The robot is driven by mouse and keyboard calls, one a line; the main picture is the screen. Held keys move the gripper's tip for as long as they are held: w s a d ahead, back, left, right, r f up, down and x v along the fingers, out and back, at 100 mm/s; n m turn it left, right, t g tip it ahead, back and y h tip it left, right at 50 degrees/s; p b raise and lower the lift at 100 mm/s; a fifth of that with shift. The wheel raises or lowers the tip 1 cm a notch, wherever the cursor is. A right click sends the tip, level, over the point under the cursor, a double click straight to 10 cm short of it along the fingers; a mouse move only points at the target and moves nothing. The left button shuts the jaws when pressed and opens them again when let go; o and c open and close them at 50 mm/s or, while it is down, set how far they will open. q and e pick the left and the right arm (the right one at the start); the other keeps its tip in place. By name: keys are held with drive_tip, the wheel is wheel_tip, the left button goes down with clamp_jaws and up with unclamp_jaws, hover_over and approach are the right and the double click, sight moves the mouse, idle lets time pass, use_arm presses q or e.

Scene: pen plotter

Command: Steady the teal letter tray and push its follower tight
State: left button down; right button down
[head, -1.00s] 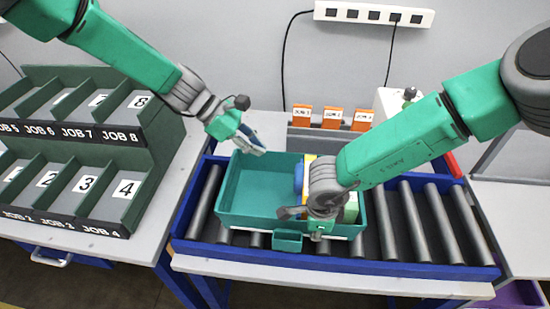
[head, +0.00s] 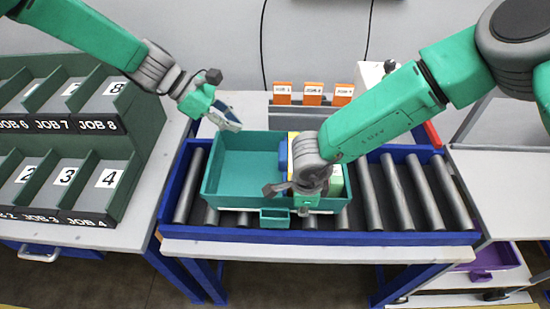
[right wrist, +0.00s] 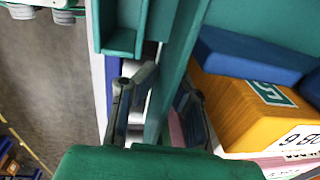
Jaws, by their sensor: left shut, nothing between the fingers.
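The teal letter tray (head: 238,206) sits level on the roller conveyor, its left half empty. A blue upright piece (head: 283,156), possibly the follower, stands inside near the middle, with a yellow item (head: 292,145) against its right. The right wrist view shows a blue block (right wrist: 240,57) beside an orange-yellow box (right wrist: 245,110). My left gripper (head: 232,122) is shut and empty, just above the tray's far wall, left of the blue piece. My right gripper (right wrist: 157,105) is open, its fingers on either side of the tray's near wall, right of the small front pocket. My right wrist hides part of the contents.
The blue-framed conveyor (head: 400,238) has bare rollers right of the tray. A green sorter with numbered job slots (head: 75,165) stands on the left table. Orange job cards (head: 312,93) stand behind the tray. A purple bin (head: 490,262) is low at right.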

drive_tip(key=c, duration=1.6)
unclamp_jaws()
drive_tip(key=shift+c, duration=0.2)
wheel_tip(320, 180, up, 12)
drive_tip(key=s, duration=0.1)
drive_tip(key=shift+a+f, duration=0.1)
